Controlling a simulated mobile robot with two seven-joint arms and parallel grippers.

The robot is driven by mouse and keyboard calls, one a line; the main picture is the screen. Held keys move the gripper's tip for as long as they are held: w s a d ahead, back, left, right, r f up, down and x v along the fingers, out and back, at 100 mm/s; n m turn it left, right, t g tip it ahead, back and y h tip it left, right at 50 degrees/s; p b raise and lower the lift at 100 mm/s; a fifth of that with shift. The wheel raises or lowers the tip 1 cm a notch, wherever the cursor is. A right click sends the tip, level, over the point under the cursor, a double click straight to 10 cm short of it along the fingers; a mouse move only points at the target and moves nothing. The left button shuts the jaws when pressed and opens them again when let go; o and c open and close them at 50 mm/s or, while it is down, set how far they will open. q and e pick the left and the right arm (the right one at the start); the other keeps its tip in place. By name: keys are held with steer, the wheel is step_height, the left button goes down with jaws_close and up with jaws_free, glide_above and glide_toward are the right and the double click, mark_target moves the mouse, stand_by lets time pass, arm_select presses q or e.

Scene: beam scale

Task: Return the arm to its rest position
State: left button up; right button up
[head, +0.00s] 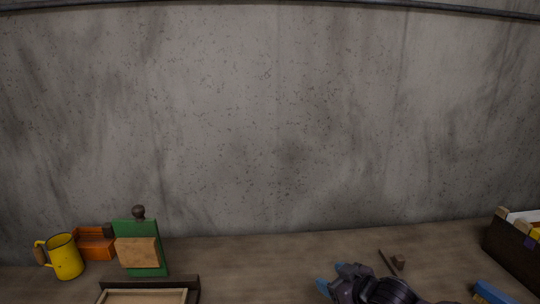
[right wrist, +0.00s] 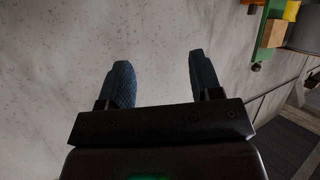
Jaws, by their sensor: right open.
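My right gripper (head: 326,288) shows at the bottom of the head view, right of centre, as a dark wrist with blue fingertips. In the right wrist view its two blue fingers (right wrist: 157,82) stand wide apart with nothing between them, against the grey wall. The gripper is open and empty. My left gripper is not in view. A beam scale as a whole cannot be made out; a green upright piece (head: 147,262) with a tan block (head: 138,252) and a dark knob stands at the left.
A yellow mug (head: 65,257) and an orange box (head: 96,244) stand at the far left. A shallow framed tray (head: 192,284) lies in front. A dark crate (head: 512,252) stands at the right edge. A small brown piece (head: 398,262) and a blue item (head: 490,292) lie nearby. The mid-table is clear.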

steer(key=s+d+f+m+h, duration=0.2)
steer(key=s+d+f, duration=0.2)
steer(key=s, duration=0.6)
steer(key=s+d+f+m+h, duration=0.2)
steer(key=s+d+f, duration=0.2)
steer(key=s+f, duration=0.4)
steer(key=s+d+f+m+h, duration=0.3)
steer(key=s+f, duration=0.3)
steer(key=s, duration=0.7)
steer(key=shift+s+d+f, duration=0.25)
steer(key=shift+d+f, duration=0.15)
steer(key=shift+d, duration=0.3)
